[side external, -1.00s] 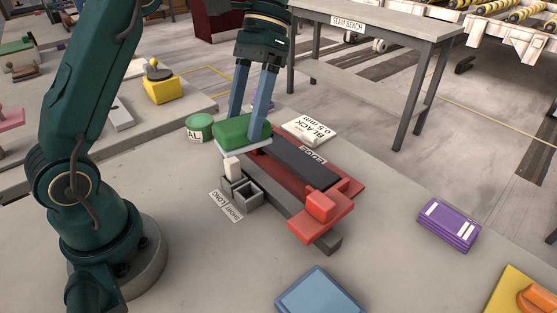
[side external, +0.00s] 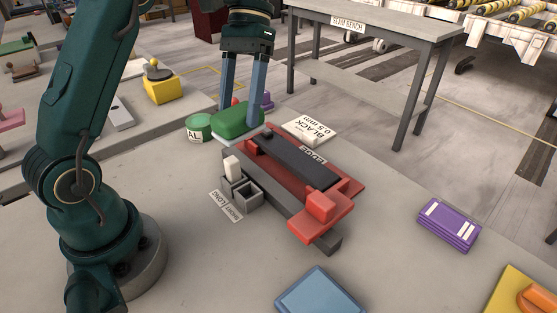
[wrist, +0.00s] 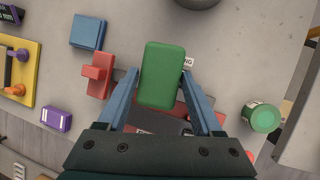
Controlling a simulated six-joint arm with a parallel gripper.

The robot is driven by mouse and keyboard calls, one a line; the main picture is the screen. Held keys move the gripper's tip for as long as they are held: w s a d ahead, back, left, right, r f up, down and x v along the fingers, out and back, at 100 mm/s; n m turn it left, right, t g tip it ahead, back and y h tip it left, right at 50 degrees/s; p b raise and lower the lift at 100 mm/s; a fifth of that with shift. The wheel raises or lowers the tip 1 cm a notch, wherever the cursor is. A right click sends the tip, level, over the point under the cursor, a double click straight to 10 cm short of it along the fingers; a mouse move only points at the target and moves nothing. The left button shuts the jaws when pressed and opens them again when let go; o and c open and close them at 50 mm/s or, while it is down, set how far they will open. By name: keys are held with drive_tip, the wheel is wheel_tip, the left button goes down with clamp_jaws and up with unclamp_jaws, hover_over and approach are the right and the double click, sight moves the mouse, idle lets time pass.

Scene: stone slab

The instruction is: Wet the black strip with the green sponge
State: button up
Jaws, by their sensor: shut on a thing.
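The green sponge (side external: 238,124), with a pale underside, is between the blue fingers of my gripper (side external: 239,106), which is shut on it. In the wrist view the sponge (wrist: 162,75) fills the space between the fingers. The black strip (side external: 298,160) lies lengthwise on a red-and-grey fixture (side external: 330,220), with a red block at its near end and a small red part at its far end. The sponge is just beyond the far end of the strip. I cannot tell whether it touches anything below, or whether the strip is wet.
A grey holder (side external: 247,192) with a white piece stands left of the fixture. A green can (side external: 199,127) is left of the sponge, and a white "BLACK 0.5 mm" plate (side external: 309,132) lies behind the strip. A blue block (side external: 320,292) and a purple block (side external: 449,225) lie nearer, with clear slab between.

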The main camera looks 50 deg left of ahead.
drive_tip(key=w+f+n+t+h, duration=0.1)
drive_tip(key=w+n+t+h, duration=0.1)
drive_tip(key=w+n, duration=0.4)
drive_tip(key=n+t, duration=0.1)
drive_tip(key=n, duration=0.1)
drive_tip(key=shift+d+f+n, duration=0.2)
drive_tip(key=shift+f+n, duration=0.1)
drive_tip(key=shift+f, duration=0.1)
drive_tip(key=shift+w+a+f+n+t, duration=0.65)
drive_tip(key=shift+w+f+n, duration=0.2)
drive_tip(key=shift+f+n, duration=0.45)
drive_tip(key=shift+w+a+f+n+t, duration=0.6)
drive_tip(key=shift+w+f+n, duration=0.25)
drive_tip(key=shift+f+n, duration=0.45)
drive_tip(key=shift+w+a+f+n+t, duration=0.55)
drive_tip(key=shift+w+a+f+n, duration=0.4)
drive_tip(key=shift+n, duration=0.55)
drive_tip(key=shift+s+d+f, duration=0.1)
drive_tip(key=shift+d+f, duration=0.15)
drive_tip(key=shift+f, duration=0.8)
drive_tip(key=shift+d, duration=0.1)
